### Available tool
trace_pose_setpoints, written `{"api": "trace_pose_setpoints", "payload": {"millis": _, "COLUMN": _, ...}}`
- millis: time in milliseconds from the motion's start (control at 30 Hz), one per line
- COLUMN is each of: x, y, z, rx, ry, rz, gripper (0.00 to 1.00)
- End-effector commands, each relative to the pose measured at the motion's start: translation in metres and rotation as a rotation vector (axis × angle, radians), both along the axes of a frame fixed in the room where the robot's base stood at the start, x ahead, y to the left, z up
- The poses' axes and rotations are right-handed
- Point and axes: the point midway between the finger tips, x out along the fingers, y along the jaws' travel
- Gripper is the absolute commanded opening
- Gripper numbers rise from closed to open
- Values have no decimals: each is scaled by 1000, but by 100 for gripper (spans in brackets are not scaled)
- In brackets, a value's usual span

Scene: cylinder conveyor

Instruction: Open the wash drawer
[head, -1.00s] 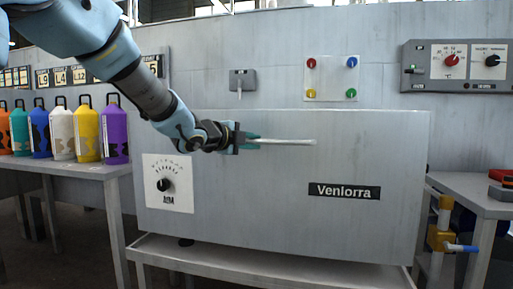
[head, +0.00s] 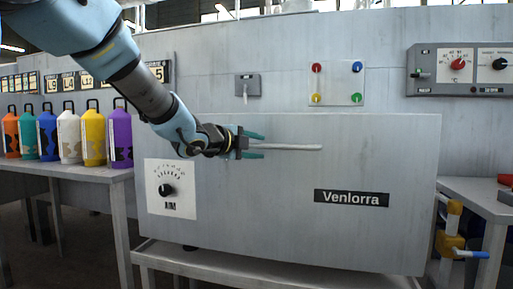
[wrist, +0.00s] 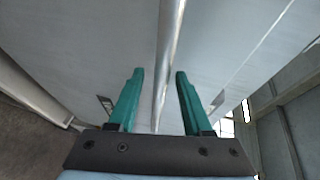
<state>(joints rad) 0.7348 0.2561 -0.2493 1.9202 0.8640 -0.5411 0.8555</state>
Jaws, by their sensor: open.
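The wash drawer (head: 250,225) is the large grey front marked "Venlorra", in the middle of the head view. Its handle (head: 300,147) is a pale horizontal bar near the top of that front. My gripper (head: 262,145) is at the left part of the handle, with its green fingers apart. In the wrist view the handle (wrist: 170,50) runs between the two open fingertips (wrist: 160,72), nearer the right one, with gaps showing on both sides. I cannot tell how deep between the fingers the bar lies.
A dial panel (head: 170,189) is on the front's lower left. A table with several coloured bottles (head: 68,135) stands at left. A side table (head: 485,200) with yellow and blue pipe fittings (head: 450,243) is at right. Control panels (head: 336,83) are on the wall above.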

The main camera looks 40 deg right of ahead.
Motion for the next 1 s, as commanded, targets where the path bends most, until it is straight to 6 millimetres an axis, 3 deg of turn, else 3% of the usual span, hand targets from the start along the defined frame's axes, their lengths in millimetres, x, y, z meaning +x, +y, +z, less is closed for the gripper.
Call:
{"api": "trace_pose_setpoints", "payload": {"millis": 267, "x": -1, "y": 7, "z": 2, "rx": -1, "ry": -1, "rz": 1, "gripper": 50}}
{"api": "trace_pose_setpoints", "payload": {"millis": 700, "x": -14, "y": 83, "z": 17, "rx": 0, "ry": -1, "rz": 2, "gripper": 50}}
{"api": "trace_pose_setpoints", "payload": {"millis": 1000, "x": -18, "y": 105, "z": 20, "rx": 0, "ry": 1, "rz": 0, "gripper": 50}}
